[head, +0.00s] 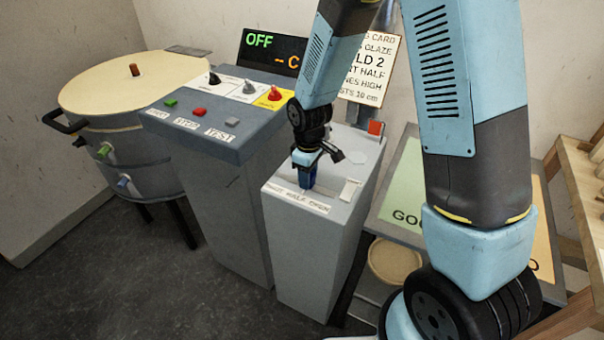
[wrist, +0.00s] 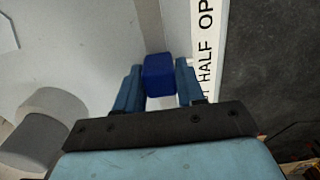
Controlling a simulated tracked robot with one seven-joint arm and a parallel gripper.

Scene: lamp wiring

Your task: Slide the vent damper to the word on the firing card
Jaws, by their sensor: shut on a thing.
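My gripper (head: 309,172) is shut on the blue damper knob (wrist: 159,75), with one finger on each side of it in the wrist view (wrist: 158,85). The knob stands on the grey pedestal (head: 300,240). A white label strip (head: 300,200) runs along the pedestal's front edge; in the wrist view the strip (wrist: 205,45) shows HALF and part of OPEN. The knob is roughly level with HALF; its exact alignment is hard to tell.
A control box (head: 225,125) with buttons and switches stands left of the pedestal, under a display (head: 273,50) reading OFF. A round kiln (head: 120,110) is further left. A table with a green panel (head: 405,180) and a wooden shelf (head: 575,190) are at right.

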